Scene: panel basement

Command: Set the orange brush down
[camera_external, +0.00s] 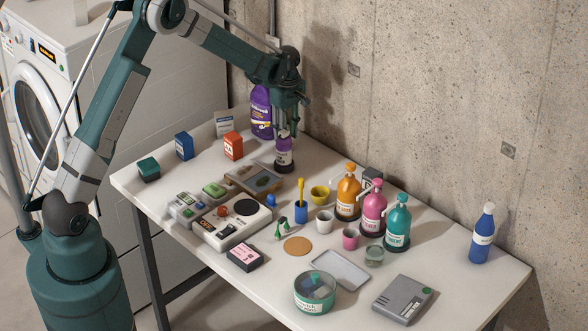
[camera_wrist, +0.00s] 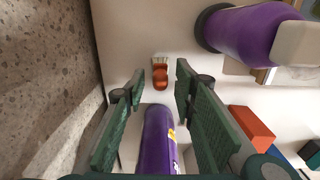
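The orange brush (camera_wrist: 160,78) shows in the wrist view as a small orange piece with pale bristles at its upper end. It appears to be on the white table, beyond and between my fingertips and apart from them. I cannot make it out in the external view. My gripper (camera_wrist: 159,80) is open, with clear space between the two green fingers. It points down near the wall side of the table in the external view (camera_external: 284,130). A purple bottle (camera_wrist: 157,140) reaches into the space between the fingers; it also shows below the gripper in the external view (camera_external: 284,146).
A large purple bottle (camera_external: 261,112) stands near the wall behind my gripper. An orange box (camera_external: 233,146) and a blue box (camera_external: 184,146) stand to the left.

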